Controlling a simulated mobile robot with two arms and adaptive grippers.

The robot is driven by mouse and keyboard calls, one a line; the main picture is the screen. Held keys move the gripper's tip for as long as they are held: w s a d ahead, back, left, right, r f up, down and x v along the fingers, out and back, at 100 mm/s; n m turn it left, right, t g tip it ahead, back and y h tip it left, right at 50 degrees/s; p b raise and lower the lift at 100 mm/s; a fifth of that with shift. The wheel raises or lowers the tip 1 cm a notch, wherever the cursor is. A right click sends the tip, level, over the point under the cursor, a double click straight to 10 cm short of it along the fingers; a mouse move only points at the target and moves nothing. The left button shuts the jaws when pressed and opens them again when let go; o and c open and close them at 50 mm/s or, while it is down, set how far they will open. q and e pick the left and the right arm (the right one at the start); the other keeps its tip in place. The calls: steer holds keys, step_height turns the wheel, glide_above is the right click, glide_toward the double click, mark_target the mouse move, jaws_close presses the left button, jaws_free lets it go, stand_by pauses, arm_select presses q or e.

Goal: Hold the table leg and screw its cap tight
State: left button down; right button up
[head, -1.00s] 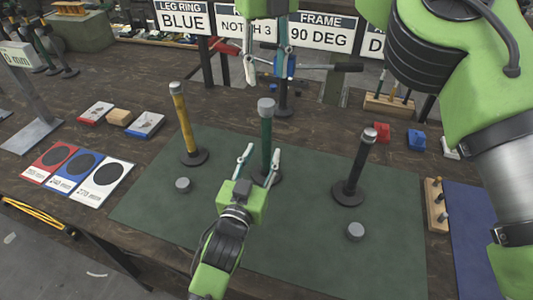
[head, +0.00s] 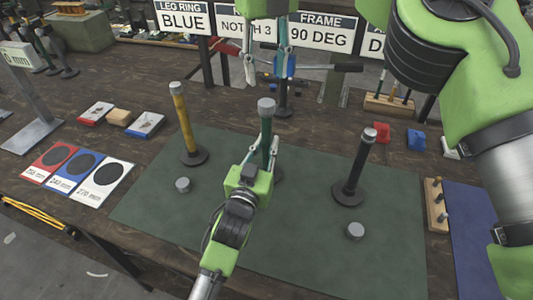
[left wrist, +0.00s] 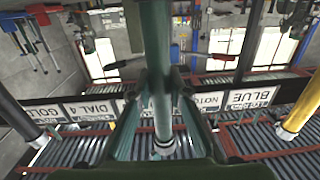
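The green table leg (head: 266,135) stands upright in the middle of the green mat, with a grey cap (head: 266,104) on its top. My left gripper (head: 266,147) has its fingers on both sides of the leg below the cap and looks shut on it. In the left wrist view the leg (left wrist: 155,40) runs between the two fingers, which lean in close against it. My right gripper (head: 265,70) hangs at the top of the head view, its fingers apart and empty, above and behind the cap.
A yellow leg (head: 182,120) and a black leg (head: 355,165) stand on the mat (head: 290,255) at either side. Two grey discs (head: 183,185) (head: 355,231) lie on it. Size cards (head: 75,165) lie left; signs (head: 320,30) stand behind.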

steer(key=n, duration=0.8)
steer(key=shift+n, duration=0.3)
steer(key=n, duration=0.6)
steer(key=shift+a+n, duration=0.1)
steer(key=shift+n, duration=0.3)
steer(key=n, duration=0.8)
steer(key=shift+n, duration=0.4)
steer(key=n, duration=0.7)
